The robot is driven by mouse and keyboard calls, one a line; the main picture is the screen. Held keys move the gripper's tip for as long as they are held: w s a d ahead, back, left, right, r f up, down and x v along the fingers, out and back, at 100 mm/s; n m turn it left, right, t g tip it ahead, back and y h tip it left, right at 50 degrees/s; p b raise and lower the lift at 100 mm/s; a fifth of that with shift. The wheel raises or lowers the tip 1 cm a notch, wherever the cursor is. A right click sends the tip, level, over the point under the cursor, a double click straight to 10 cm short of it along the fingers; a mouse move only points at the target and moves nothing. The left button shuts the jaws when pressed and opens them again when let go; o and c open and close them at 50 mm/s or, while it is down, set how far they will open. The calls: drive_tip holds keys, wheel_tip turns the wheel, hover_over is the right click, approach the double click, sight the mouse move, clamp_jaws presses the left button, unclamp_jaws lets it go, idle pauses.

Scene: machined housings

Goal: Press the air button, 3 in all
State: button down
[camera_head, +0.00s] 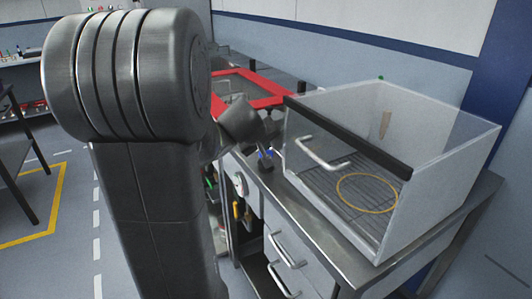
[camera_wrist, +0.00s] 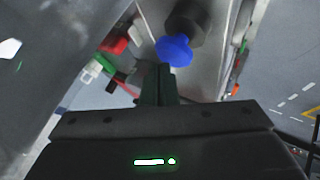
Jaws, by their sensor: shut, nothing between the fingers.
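A blue round button cap (camera_wrist: 174,48) on a dark cylindrical body (camera_wrist: 188,20) shows at the top middle of the wrist view. I take it for the air button; no label can be read. My gripper (camera_wrist: 165,70) is shut and empty, its fingertips right at the cap's lower edge in that view. I cannot tell whether they touch it or how far it is pressed. In the head view a small patch of blue (camera_head: 265,153) shows beside my dark gripper at the bench's left edge, largely hidden by it.
A clear-walled box (camera_head: 440,145) with a front handle (camera_head: 322,155) stands on the metal bench (camera_head: 345,262), right of my gripper. A red-framed unit (camera_head: 270,88) lies behind. Drawers with handles are below. Open floor lies at left.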

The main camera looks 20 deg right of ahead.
drive_tip(key=shift+f+b, duration=0.75)
idle(0.5)
drive_tip(key=shift+r, duration=0.1)
drive_tip(key=shift+r+p, duration=1)
drive_tip(key=shift+r, duration=0.15)
wheel_tip(320, 180, up, 5)
drive_tip(key=p, duration=0.4)
idle(2.4)
